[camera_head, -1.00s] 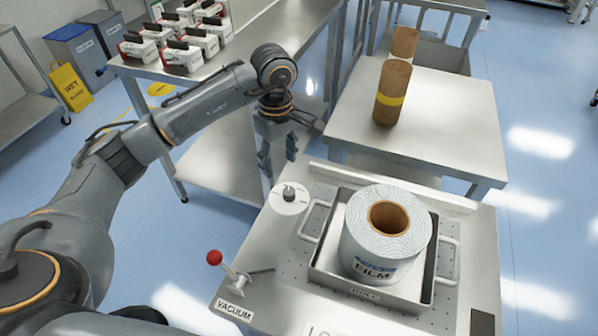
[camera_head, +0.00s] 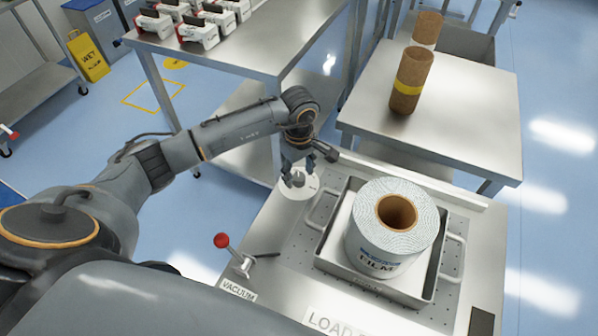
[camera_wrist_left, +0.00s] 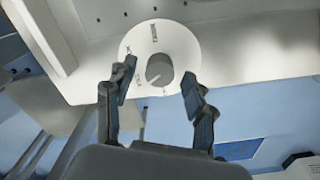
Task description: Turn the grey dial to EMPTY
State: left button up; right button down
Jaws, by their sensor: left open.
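The grey dial (camera_wrist_left: 159,70) sits on a round white plate (camera_wrist_left: 182,44) with small dark labels, too blurred to read. A light pointer line on the dial faces toward the lower left in the left wrist view. In the head view the white plate (camera_head: 299,190) lies at the left back corner of the steel bench, with the dial partly hidden by my gripper. My left gripper (camera_wrist_left: 158,92) is open, its fingers apart on either side of the dial, in that view a little below it. In the head view the left gripper (camera_head: 293,180) hangs over the plate. My right gripper is not in view.
A film roll (camera_head: 392,228) stands in a metal tray (camera_head: 428,289) to the right of the dial. A red-knobbed vacuum lever (camera_head: 222,240) stands nearer. Cardboard cores (camera_head: 409,85) stand on a table behind.

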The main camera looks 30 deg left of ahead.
pick_arm(q)
jog(key=shift+f, duration=0.5)
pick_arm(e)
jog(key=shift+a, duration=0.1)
pick_arm(q)
jog(key=shift+c, duration=0.2)
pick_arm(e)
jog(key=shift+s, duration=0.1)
pick_arm(q)
grip_shut()
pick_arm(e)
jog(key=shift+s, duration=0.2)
